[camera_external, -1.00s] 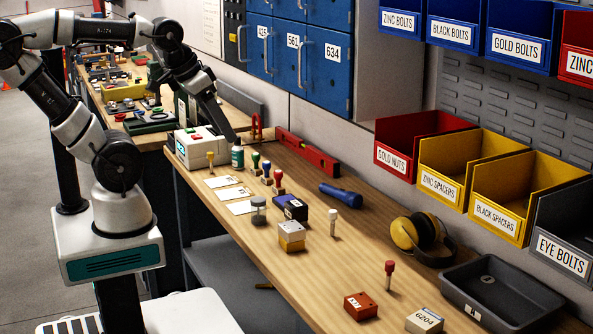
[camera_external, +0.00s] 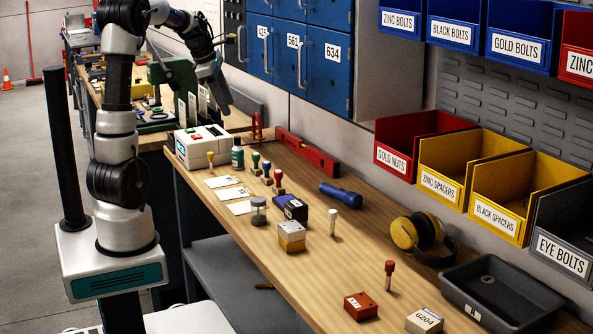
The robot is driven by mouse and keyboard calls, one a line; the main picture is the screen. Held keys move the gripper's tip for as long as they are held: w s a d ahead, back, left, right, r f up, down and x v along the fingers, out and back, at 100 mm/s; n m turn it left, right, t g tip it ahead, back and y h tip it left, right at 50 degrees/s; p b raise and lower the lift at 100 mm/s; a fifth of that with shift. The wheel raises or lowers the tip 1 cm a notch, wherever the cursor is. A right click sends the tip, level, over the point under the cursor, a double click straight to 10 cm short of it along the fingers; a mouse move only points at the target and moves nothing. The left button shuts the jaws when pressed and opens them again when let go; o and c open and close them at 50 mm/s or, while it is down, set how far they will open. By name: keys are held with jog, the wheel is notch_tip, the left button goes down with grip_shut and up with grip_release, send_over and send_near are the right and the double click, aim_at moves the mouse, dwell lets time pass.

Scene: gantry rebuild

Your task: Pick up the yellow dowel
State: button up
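I cannot make out a yellow dowel for certain. A small upright piece with a yellow handle (camera_external: 211,158) stands at the near bench's left end, in front of the white box; it resembles the stamps beside it. My gripper (camera_external: 224,104) points down over the far bench, behind the white box with red and green buttons (camera_external: 200,146). It is small and dark, and I cannot tell whether its fingers are open or hold anything. My arm hides part of the far bench.
A red level (camera_external: 307,154) lies along the wall. A green machine (camera_external: 172,75) stands on the far bench. Blue cabinets (camera_external: 300,48) hang behind my gripper.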

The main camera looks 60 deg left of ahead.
jog(key=s+a+f+n+b, duration=0.1)
jog(key=s+a+f+n, duration=0.3)
jog(key=a, duration=0.4)
jog(key=s+a+f+n, duration=0.1)
jog(key=a+f+n, duration=0.2)
jog(key=a+n, duration=0.5)
jog(key=m+b, duration=0.1)
send_near(202, 152)
jog(key=shift+g+y, duration=0.3)
jog(key=shift+g, duration=0.1)
jog(key=x, duration=0.2)
jog(key=w+x, duration=0.1)
jog(key=x, duration=0.2)
jog(key=shift+r, duration=0.1)
jog(key=shift+x, duration=2.95)
jog(key=shift+s, duration=0.15)
grip_shut()
